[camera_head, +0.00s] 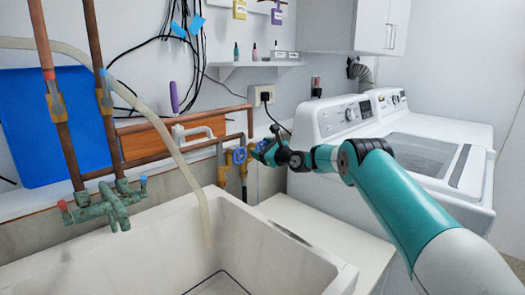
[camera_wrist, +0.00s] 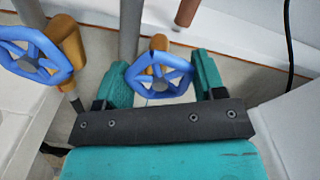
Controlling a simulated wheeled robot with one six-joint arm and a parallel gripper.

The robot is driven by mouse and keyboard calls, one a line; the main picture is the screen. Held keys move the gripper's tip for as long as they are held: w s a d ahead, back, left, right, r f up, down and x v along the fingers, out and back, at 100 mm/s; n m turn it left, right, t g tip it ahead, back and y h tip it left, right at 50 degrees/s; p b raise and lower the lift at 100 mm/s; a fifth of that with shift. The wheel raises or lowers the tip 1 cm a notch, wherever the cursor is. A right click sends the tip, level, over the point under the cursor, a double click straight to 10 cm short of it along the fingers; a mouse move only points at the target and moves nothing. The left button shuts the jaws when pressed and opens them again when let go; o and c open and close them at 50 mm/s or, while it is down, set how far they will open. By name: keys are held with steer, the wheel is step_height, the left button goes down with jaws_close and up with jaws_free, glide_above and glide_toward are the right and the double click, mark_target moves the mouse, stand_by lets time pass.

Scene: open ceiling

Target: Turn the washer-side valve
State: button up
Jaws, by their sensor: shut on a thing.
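The washer-side valve has a blue spoked handwheel on a brass body and shows in the wrist view (camera_wrist: 162,82). My gripper (camera_wrist: 163,70) is shut on this handwheel, with one teal finger on each side of its rim. In the head view my gripper (camera_head: 266,151) is at the pipes left of the washers and covers much of this wheel. A second valve with a like blue handwheel (camera_head: 239,156) is just to the left, outside my fingers; it also shows in the wrist view (camera_wrist: 34,60).
Two white laundry machines (camera_head: 345,118) stand at the right. A white sink (camera_head: 170,245) lies below the valves at the left. Copper pipes (camera_head: 185,122) run along the wall. A black cable (camera_wrist: 290,45) hangs right of my gripper.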

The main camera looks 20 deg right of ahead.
steer(key=n+b, duration=0.3)
steer(key=n, duration=0.1)
steer(key=shift+d+f+n, duration=0.1)
steer(key=shift+f+n, duration=0.05)
steer(key=shift+n, duration=0.15)
steer(key=n+b, duration=0.4)
steer(key=n, duration=0.2)
steer(key=n+b, duration=0.3)
steer(key=n, duration=0.2)
steer(key=shift+n, duration=0.4)
steer(key=n+b, duration=0.3)
steer(key=n, duration=0.3)
steer(key=n+b, duration=0.2)
steer(key=n, duration=0.3)
steer(key=shift+f+n+b, duration=0.1)
steer(key=shift+n+b, duration=0.3)
steer(key=n+b, duration=0.2)
steer(key=n, duration=0.4)
steer(key=shift+b, duration=0.35)
steer(key=n+b, duration=0.1)
steer(key=n, duration=0.4)
steer(key=shift+n+b, duration=0.4)
steer(key=n+b, duration=0.1)
steer(key=n, duration=0.3)
steer(key=shift+n, duration=0.7)
